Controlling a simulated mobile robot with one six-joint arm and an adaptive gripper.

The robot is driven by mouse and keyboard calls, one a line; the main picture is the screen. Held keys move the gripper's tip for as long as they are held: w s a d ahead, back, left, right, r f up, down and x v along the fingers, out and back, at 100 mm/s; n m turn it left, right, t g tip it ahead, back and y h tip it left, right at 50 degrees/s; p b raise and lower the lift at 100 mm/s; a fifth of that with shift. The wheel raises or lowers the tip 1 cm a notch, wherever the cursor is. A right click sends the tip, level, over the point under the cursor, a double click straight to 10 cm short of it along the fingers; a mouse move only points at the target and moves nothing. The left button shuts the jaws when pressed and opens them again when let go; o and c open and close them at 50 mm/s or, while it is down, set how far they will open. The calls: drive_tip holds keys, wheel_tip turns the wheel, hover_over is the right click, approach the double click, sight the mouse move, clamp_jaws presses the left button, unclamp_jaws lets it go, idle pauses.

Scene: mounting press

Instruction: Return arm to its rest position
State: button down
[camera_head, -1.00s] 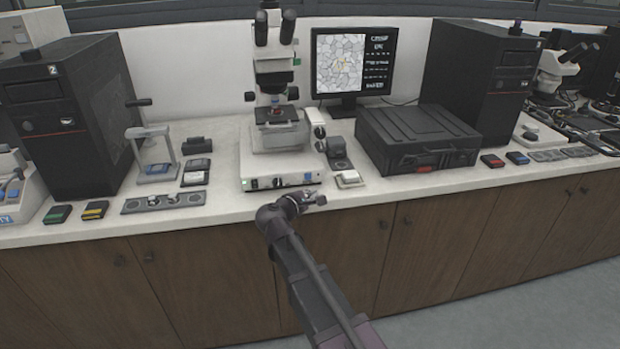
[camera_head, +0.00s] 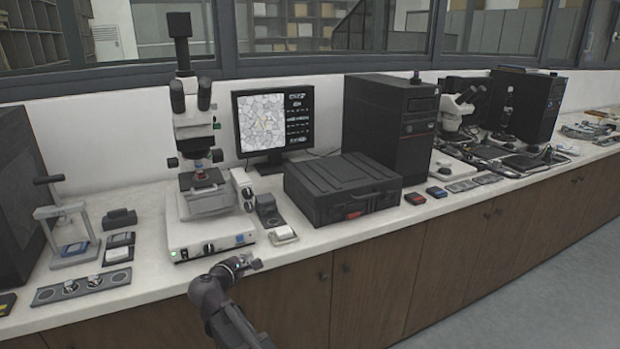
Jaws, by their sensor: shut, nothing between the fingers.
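My gripper (camera_head: 250,264) is small in the view, in front of the bench's front edge, just below and right of the microscope's base. It is shut, and I see nothing held in it. My arm comes up from the bottom of the view, bent at the wrist. The mounting press (camera_head: 66,228), a light frame with a dark handle, stands upright on the bench at the left, apart from my gripper. A blue piece (camera_head: 75,249) sits at its base.
The white microscope (camera_head: 208,215) stands close behind my gripper. A black case (camera_head: 341,188), a monitor (camera_head: 275,122) and a black computer tower (camera_head: 390,120) stand to its right. A plate with small round parts (camera_head: 82,286) lies at left. The floor (camera_head: 530,290) at lower right is clear.

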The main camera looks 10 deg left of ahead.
drive_tip(key=d+f+m+g+h, duration=0.1)
drive_tip(key=d+f+m+g, duration=0.2)
drive_tip(key=d, duration=0.6)
drive_tip(key=s+d+f+m+g+h, duration=0.1)
drive_tip(key=d+f+m+g, duration=0.2)
drive_tip(key=d, duration=0.5)
drive_tip(key=d+f+m+g, duration=0.2)
drive_tip(key=d+f+m, duration=0.15)
drive_tip(key=d, duration=0.55)
drive_tip(key=s+d+f+m+g+y, duration=0.2)
drive_tip(key=s+d+m+g+y, duration=0.15)
drive_tip(key=s+d+m, duration=0.35)
drive_tip(key=s+d+f+m+g+y, duration=0.25)
drive_tip(key=s+d+m+g, duration=0.2)
drive_tip(key=s+d, duration=0.4)
wheel_tip(320, 180, up, 16)
drive_tip(key=w+d+t+p, duration=0.1)
drive_tip(key=p, duration=1.5)
drive_tip(key=shift+w+d+m+h, duration=0.2)
drive_tip(key=shift+w+m+h, duration=0.1)
drive_tip(key=shift+w, duration=0.05)
